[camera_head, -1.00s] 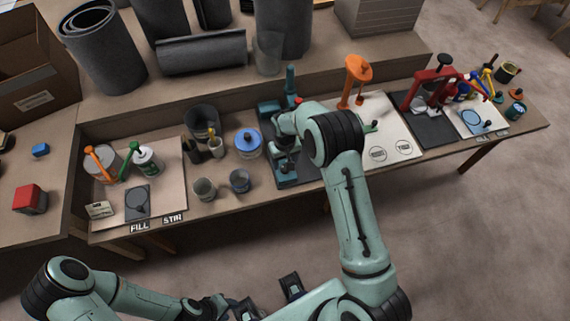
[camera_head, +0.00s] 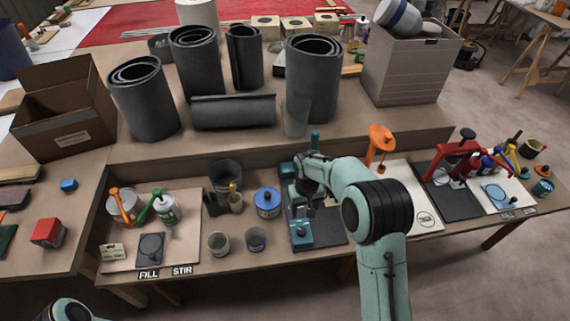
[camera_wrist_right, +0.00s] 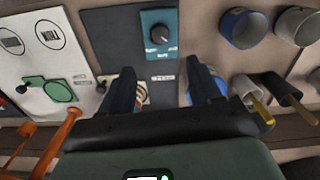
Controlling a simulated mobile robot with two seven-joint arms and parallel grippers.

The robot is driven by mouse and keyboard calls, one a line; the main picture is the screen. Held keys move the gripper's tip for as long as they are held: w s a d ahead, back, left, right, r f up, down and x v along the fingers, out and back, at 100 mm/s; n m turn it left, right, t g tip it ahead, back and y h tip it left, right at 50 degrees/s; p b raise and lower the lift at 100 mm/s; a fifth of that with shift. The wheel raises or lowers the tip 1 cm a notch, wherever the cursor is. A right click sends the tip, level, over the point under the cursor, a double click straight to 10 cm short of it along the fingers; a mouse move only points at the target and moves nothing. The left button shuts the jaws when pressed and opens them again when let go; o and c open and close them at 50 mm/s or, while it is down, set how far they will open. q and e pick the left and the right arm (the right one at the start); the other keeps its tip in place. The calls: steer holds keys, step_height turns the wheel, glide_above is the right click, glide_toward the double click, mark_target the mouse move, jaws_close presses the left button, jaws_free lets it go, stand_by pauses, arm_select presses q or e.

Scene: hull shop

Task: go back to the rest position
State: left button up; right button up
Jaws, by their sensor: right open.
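My right gripper (camera_head: 308,192) hangs over the dark mat with the teal device (camera_head: 300,235), in the middle of the bench. In the right wrist view its two dark fingers (camera_wrist_right: 163,88) are apart. A teal box with a black knob (camera_wrist_right: 160,34) lies beyond the fingertips, and a small striped thing (camera_wrist_right: 141,96) shows partly between the fingers. I see nothing held. My right arm reaches in from the lower right. Only a rounded piece of my left arm shows at the bottom left; the left gripper is out of view.
A blue-lidded jar (camera_head: 267,203) and two grey cups (camera_head: 256,240) stand left of the mat. The orange stand (camera_head: 381,140) and red press (camera_head: 455,160) are to the right. Grey rolls (camera_head: 315,85) and an open carton (camera_head: 62,125) stand behind.

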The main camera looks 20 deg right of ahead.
steer(key=shift+f, duration=0.1)
steer(key=s+a+f+y, duration=0.1)
steer(key=s+a+f, duration=0.2)
steer(key=s+f, duration=0.5)
steer(key=s+a+f+y, duration=0.1)
steer(key=s+a+f, duration=0.2)
steer(key=s+f, duration=0.45)
steer(key=s+a+f+m, duration=0.1)
steer(key=s+a+f, duration=0.1)
steer(key=s, duration=0.6)
steer(key=s+a+f+m+g+y+p, duration=0.1)
steer(key=s+a+f, duration=0.2)
steer(key=s+a, duration=0.2)
steer(key=s, duration=0.2)
steer(key=shift+s+a+f+y, duration=0.15)
steer(key=shift+s+a+y, duration=0.1)
steer(key=shift+s+y, duration=0.1)
